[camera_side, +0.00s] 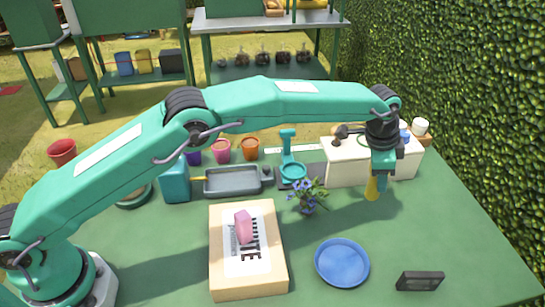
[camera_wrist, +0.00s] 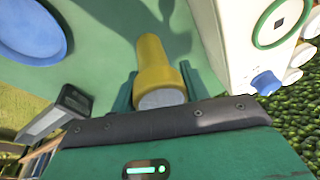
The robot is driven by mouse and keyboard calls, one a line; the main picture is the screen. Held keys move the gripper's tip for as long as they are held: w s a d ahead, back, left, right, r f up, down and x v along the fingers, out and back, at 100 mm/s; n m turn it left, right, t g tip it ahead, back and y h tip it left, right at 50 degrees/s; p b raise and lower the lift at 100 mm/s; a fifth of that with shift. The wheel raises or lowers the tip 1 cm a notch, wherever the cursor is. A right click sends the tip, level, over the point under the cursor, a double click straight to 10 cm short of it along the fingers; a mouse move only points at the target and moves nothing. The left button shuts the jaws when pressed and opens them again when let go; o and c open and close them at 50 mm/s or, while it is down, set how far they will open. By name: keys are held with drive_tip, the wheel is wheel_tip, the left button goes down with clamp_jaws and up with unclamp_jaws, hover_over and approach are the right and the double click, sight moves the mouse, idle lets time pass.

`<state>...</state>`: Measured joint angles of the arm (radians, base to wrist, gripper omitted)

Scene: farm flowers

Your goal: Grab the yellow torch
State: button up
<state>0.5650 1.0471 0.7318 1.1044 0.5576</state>
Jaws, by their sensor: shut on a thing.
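The yellow torch (camera_side: 372,188) is at the right of the side view, below my gripper (camera_side: 380,178), in front of the white box. In the wrist view the torch (camera_wrist: 155,62) lies between the two green fingers of my gripper (camera_wrist: 155,88), with its pale round end towards the wrist. The fingers are shut on it. In the side view it points downward, and its lower end is close to the table top. I cannot tell whether it touches the table.
A blue plate (camera_side: 342,262) and a dark small frame (camera_side: 420,281) lie in front. A purple flower plant (camera_side: 308,196) stands left of my gripper. A white box (camera_side: 345,165) is just behind. A wooden box (camera_side: 270,280) bears a pink block (camera_side: 243,226).

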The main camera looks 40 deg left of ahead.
drive_tip(key=s+d+r, duration=0.4)
drive_tip(key=s+r, duration=0.2)
drive_tip(key=s, duration=0.2)
drive_tip(key=shift+s+d, duration=0.35)
drive_tip(key=shift+s, duration=0.05)
idle(0.3)
